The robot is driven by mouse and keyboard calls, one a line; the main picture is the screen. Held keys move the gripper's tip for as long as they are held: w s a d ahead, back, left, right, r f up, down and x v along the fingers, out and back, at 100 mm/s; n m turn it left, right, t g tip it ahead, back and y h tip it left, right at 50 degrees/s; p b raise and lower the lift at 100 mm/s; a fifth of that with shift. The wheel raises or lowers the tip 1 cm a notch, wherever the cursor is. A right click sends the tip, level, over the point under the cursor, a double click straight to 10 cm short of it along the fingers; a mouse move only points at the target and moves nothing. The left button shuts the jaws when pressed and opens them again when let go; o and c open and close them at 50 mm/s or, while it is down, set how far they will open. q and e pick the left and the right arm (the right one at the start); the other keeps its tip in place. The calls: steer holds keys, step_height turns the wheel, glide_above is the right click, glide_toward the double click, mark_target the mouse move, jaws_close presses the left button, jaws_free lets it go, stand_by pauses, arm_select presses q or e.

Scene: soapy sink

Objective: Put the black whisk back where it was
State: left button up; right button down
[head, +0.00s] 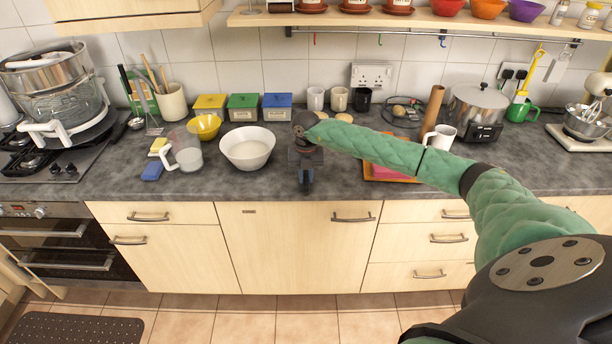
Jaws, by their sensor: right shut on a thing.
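My right gripper (306,164) hangs over the front edge of the counter, just right of the white bowl. It is shut on a small dark thing, taken as the black whisk (307,185), whose shape is hard to make out against the dark worktop. The gripper and wrist hide part of it. My left gripper is not in view.
The white bowl (247,147) and a clear measuring jug (186,150) stand left of the gripper. Several mugs and colored boxes line the wall.

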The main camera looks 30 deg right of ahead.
steer(key=c, duration=1.4)
jaws_free()
steer(key=shift+o, duration=0.4)
